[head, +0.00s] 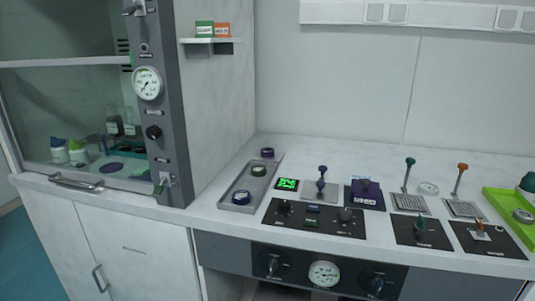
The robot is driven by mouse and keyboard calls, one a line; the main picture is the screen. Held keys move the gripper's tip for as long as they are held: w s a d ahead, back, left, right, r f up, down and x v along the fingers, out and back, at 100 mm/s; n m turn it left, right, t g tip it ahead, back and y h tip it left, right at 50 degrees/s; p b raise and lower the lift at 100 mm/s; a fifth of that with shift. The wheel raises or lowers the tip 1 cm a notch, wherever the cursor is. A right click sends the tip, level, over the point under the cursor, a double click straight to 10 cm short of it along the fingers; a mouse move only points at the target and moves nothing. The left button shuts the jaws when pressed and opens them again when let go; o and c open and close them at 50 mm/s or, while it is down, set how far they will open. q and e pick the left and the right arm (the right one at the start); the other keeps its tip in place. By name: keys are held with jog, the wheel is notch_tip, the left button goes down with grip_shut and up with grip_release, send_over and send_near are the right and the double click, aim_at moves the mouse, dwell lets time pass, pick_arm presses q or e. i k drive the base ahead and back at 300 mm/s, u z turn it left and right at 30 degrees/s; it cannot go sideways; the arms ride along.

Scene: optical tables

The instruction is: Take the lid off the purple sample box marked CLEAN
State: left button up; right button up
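A purple sample box (365,195) stands on the white bench right of centre, just behind the dark control panel. A pale label shows on its front, but the lettering is too small to read for certain. Neither of my grippers is in view, and nothing touches the box.
A grey tray (257,172) holding round pieces and a green display (287,184) lie left of the box. Upright-handled tools with teal (409,162) and orange (462,167) tops stand to its right. A green tray (502,206) is at far right; a glass-fronted cabinet (65,110) at left.

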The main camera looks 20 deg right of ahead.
aim_at(364, 186)
jog(key=u, duration=0.1)
jog(key=k, duration=0.35)
jog(key=z, duration=1.35)
jog(key=i, duration=0.4)
jog(key=z, duration=0.1)
jog(key=k, duration=0.45)
jog(key=u, duration=0.5)
jog(key=i, duration=0.6)
jog(key=z, duration=0.1)
